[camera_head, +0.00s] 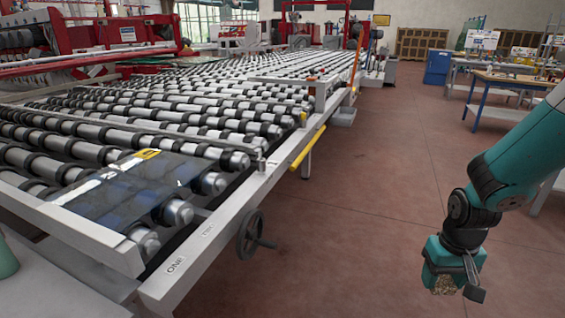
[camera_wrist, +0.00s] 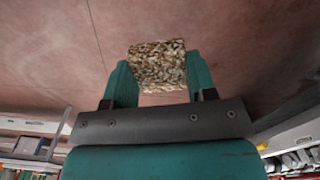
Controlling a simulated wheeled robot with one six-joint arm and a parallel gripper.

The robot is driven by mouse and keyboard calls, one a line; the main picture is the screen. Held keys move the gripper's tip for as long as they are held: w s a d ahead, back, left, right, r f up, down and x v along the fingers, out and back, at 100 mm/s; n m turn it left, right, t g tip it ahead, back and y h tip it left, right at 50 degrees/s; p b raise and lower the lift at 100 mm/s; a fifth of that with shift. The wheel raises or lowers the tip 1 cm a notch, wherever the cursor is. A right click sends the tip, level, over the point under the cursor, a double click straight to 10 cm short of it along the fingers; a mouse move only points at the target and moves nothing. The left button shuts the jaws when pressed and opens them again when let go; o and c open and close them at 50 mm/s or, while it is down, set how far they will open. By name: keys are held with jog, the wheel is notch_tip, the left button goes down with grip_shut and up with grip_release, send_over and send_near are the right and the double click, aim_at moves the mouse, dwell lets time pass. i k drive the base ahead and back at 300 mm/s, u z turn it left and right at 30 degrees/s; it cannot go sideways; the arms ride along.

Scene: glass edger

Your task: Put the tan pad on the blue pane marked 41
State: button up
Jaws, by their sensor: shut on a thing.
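My gripper (camera_head: 452,274) hangs at the lower right in the head view, over the floor and well to the right of the conveyor. It is shut on the tan pad (camera_head: 443,286), a mottled, cork-like block. The wrist view shows the pad (camera_wrist: 158,62) between the two teal fingers, sticking out past their tips. A dark bluish glass pane (camera_head: 125,200) lies on the near end of the rollers, at the left. My gripper is far from the pane.
The roller conveyor (camera_head: 240,204) has a pale frame rail, and a handwheel (camera_head: 252,236) juts out from its side, between pane and gripper. A yellow bar (camera_head: 307,148) runs along the rail. A wooden-topped workbench (camera_head: 510,80) stands at the right. The red-brown floor between is clear.

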aim_at(125, 185)
jog(key=u, duration=1.25)
jog(key=i, duration=0.1)
jog(key=u, duration=0.05)
